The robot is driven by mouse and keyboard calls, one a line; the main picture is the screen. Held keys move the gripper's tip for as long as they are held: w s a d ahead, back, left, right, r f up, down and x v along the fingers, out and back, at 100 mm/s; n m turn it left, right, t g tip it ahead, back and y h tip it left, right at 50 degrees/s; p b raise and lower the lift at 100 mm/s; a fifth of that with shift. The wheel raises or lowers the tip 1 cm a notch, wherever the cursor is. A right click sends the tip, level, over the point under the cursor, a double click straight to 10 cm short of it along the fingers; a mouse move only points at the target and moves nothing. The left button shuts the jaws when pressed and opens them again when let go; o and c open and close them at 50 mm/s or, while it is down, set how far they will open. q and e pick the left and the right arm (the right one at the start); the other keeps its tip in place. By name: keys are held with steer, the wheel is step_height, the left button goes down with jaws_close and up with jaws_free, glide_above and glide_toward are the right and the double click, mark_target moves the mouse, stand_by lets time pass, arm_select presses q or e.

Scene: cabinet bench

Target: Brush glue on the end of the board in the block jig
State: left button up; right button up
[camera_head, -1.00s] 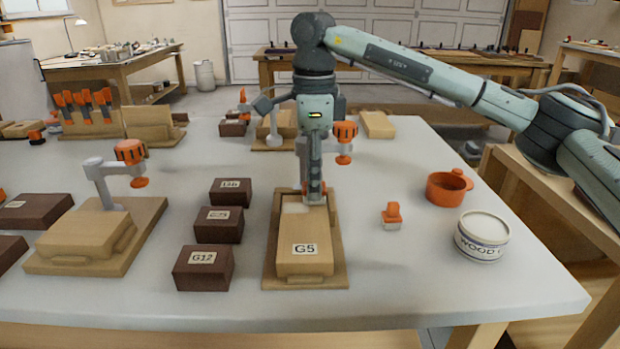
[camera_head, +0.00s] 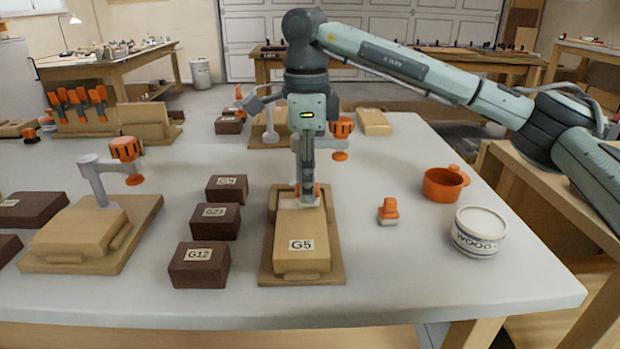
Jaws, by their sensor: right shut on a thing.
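The pale board labelled G5 (camera_head: 300,258) lies in a wooden jig (camera_head: 336,272) at the middle of the bench. An upright grey clamp with an orange knob (camera_head: 342,128) stands at the jig's far end, partly hidden by my arm. My right gripper (camera_head: 307,192) points straight down over the board's far end. It is shut on a small orange brush (camera_head: 318,190), largely hidden by the fingers, with a whitish edge low at the board's surface. Whether the brush touches the board is hard to tell. My left gripper is out of view.
An orange-and-white tool (camera_head: 388,211), an orange pot (camera_head: 444,184) and a white wood-glue tub (camera_head: 479,232) stand at right. Dark labelled blocks (camera_head: 199,265) stand left of the jig. Another clamp jig (camera_head: 138,240) stands further left. The front right bench is clear.

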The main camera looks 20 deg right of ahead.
steer(key=shift+w+a, duration=0.2)
steer(key=shift+a, duration=0.5)
steer(key=shift+w+a, duration=0.2)
steer(key=shift+a, duration=0.5)
steer(key=shift+d, duration=0.15)
steer(key=shift+s+d, duration=0.25)
steer(key=shift+d, duration=0.55)
steer(key=shift+s+d, duration=0.25)
steer(key=shift+d, duration=0.5)
steer(key=shift+a, duration=0.15)
steer(key=shift+w+a, duration=0.25)
steer(key=shift+a, duration=0.55)
steer(key=shift+w+a, duration=0.25)
steer(key=shift+a, duration=0.5)
steer(key=shift+d, duration=0.1)
